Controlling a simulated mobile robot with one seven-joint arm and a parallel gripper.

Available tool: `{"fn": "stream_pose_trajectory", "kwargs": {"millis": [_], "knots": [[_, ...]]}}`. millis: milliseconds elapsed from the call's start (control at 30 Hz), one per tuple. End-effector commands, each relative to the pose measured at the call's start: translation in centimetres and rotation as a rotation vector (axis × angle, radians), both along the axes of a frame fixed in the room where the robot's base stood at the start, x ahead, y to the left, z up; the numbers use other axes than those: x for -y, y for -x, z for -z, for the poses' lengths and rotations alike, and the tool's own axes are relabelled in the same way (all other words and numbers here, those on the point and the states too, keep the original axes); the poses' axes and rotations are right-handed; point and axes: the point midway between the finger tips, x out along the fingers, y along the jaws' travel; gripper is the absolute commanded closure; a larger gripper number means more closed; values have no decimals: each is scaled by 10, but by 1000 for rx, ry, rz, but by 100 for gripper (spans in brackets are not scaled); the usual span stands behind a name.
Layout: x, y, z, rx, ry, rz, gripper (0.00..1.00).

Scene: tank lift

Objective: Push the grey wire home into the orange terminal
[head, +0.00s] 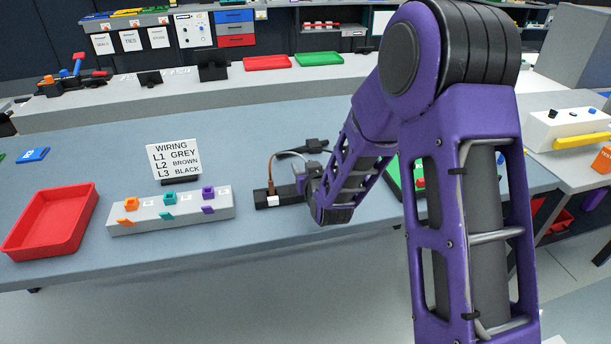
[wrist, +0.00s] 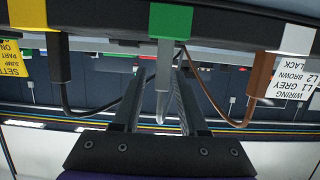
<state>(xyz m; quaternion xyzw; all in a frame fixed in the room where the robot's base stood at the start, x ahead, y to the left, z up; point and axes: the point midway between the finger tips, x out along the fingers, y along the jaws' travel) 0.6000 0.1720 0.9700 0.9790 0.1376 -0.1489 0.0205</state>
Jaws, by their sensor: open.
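The grey wire (wrist: 164,70) stands at the green-marked slot (wrist: 171,20) of a black holder in the wrist view. My gripper (wrist: 160,85) is open, with one finger on each side of the grey wire; I cannot tell whether either finger touches it. In the head view my arm hides most of my gripper and the grey wire. The orange terminal (head: 131,204) is at the left end of a light grey terminal block (head: 160,224), well to the left of my gripper. Teal (head: 169,198) and purple (head: 208,193) terminals sit beside it.
The brown wire (wrist: 262,75) and black wire (wrist: 61,60) flank the grey one. The black holder (head: 268,204) lies right of the block. A wiring sign (head: 174,159) stands behind the block, and a red tray (head: 50,222) lies left. The bench front is clear.

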Motion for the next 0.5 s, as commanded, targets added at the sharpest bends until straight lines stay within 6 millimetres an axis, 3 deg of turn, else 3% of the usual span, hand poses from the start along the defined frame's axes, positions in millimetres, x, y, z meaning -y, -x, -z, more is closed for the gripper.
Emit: {"fn": "stream_pose_trajectory", "kwargs": {"millis": [267,500], "knots": [[0,1,0,0,0,0,57],[0,0,0,1,-1,-1,99]]}}
